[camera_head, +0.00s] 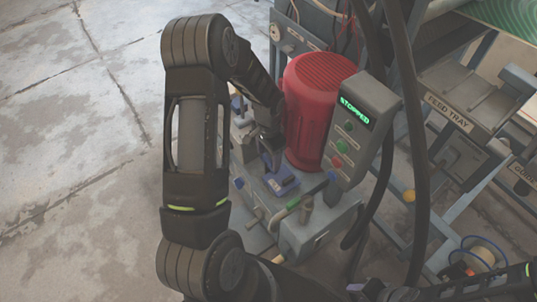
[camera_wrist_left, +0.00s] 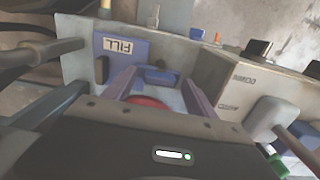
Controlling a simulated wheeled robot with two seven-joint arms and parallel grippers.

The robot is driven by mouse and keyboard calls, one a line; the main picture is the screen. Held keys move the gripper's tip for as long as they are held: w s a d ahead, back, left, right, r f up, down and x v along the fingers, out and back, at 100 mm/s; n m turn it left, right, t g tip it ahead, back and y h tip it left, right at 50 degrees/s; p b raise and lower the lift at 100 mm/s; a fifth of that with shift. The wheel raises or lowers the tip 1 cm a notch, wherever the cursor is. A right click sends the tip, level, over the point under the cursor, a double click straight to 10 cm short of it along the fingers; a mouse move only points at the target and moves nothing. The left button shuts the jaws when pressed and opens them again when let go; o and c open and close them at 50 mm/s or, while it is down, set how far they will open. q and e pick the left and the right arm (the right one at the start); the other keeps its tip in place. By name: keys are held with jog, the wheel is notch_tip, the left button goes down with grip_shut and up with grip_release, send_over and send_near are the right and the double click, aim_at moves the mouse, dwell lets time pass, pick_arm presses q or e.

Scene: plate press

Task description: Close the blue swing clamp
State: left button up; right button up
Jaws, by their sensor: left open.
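My left gripper (camera_head: 268,158) points down over the machine beside the red motor (camera_head: 312,110). In the left wrist view its two fingers (camera_wrist_left: 158,92) are spread apart with nothing gripped between them. A blue part (camera_head: 281,184) lies just below the gripper in the head view. I cannot tell for sure which blue part is the swing clamp. My right arm shows at the lower right; its jaws are unclear.
A control box reading STOPPED (camera_head: 356,125) stands right of the motor. Thick dark hoses (camera_head: 402,100) hang beside it. A green-handled lever (camera_head: 293,202) is at the machine's front. A feed tray (camera_head: 455,113) is at the right. The floor at left is clear.

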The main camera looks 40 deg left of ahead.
pick_arm(q)
jog(key=shift+r, duration=0.1)
notch_tip(320, 180, up, 8)
jog(key=shift+f+p, duration=0.15)
jog(key=shift+p, duration=0.65)
dwell(0.3)
